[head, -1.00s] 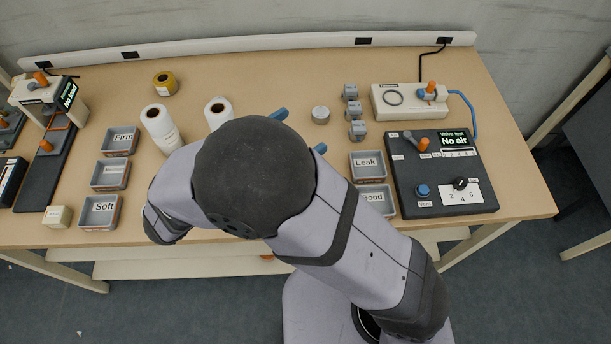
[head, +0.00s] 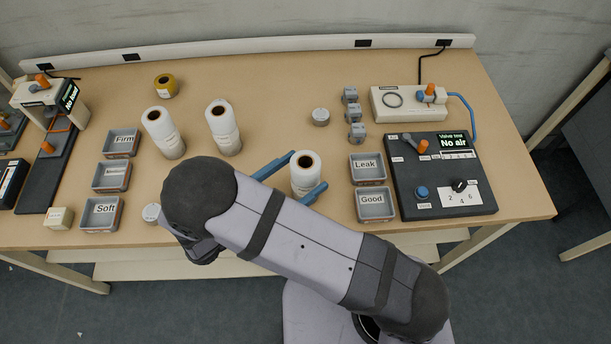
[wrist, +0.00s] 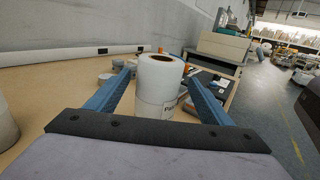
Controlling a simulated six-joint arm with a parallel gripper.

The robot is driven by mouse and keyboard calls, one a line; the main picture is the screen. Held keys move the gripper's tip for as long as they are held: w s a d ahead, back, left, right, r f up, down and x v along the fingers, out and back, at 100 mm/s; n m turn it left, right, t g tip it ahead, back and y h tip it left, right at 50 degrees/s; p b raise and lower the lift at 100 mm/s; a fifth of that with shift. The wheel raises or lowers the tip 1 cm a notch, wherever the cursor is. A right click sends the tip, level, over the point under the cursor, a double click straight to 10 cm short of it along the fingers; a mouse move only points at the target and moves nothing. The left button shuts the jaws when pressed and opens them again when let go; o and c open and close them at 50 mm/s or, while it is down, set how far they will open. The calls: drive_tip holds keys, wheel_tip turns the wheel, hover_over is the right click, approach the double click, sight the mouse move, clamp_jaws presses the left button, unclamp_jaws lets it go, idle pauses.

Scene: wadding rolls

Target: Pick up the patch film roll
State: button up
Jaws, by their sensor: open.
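A white roll with a dark core hole (head: 305,170) stands upright on the table, right of its middle. In the wrist view the same roll (wrist: 158,82) shows a partly hidden label that seems to start with "Pa". My gripper (head: 294,176) is open, its two blue fingers on either side of this roll. In the wrist view the fingers (wrist: 157,92) flank the roll with gaps on both sides. Two more white rolls, one at left (head: 164,134) and one nearer the middle (head: 223,128), stand further back. Their labels are too small to read.
A yellow roll (head: 165,85) stands at the back left. Grey trays marked Leak (head: 367,178) and Good (head: 374,215) are right of the gripper, beside the dark valve panel (head: 420,188). A round tin (head: 320,116) stands behind the gripper. The back middle is clear.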

sight(318, 161)
drive_tip(key=shift+p+x, duration=1.25)
drive_tip(key=shift+x, duration=1.7)
drive_tip(key=shift+w+f, duration=0.1)
drive_tip(key=shift+a, duration=0.1)
drive_tip(key=shift+c, duration=0.3)
drive_tip(key=c, duration=1.4)
drive_tip(key=shift+r+b, duration=0.55)
drive_tip(key=shift+r, duration=4.5)
